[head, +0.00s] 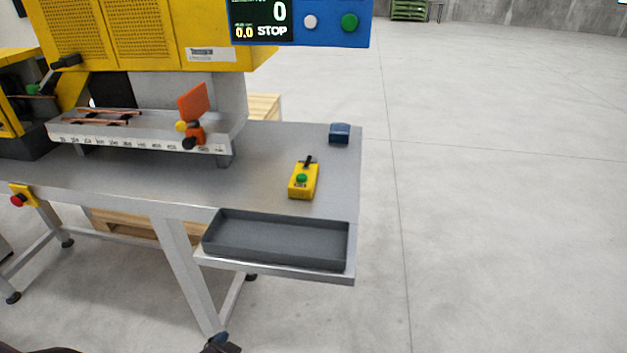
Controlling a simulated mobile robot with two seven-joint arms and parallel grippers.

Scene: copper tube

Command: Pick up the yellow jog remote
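The yellow jog remote (303,181) lies on the grey table top, right of the machine and just behind the dark tray. It has a green button on its face and a short black stub at its far end. Nothing touches it. A dark piece with a blue part shows at the bottom edge of the head view, but I cannot tell whether it belongs to a gripper. Neither gripper can be made out in this view.
A dark grey empty tray (276,267) sits at the table's front right. A small blue object (339,133) is at the back right. The machine's ruled rail (140,140) with an orange stop (193,103) stands left. Bare table (262,165) surrounds the remote.

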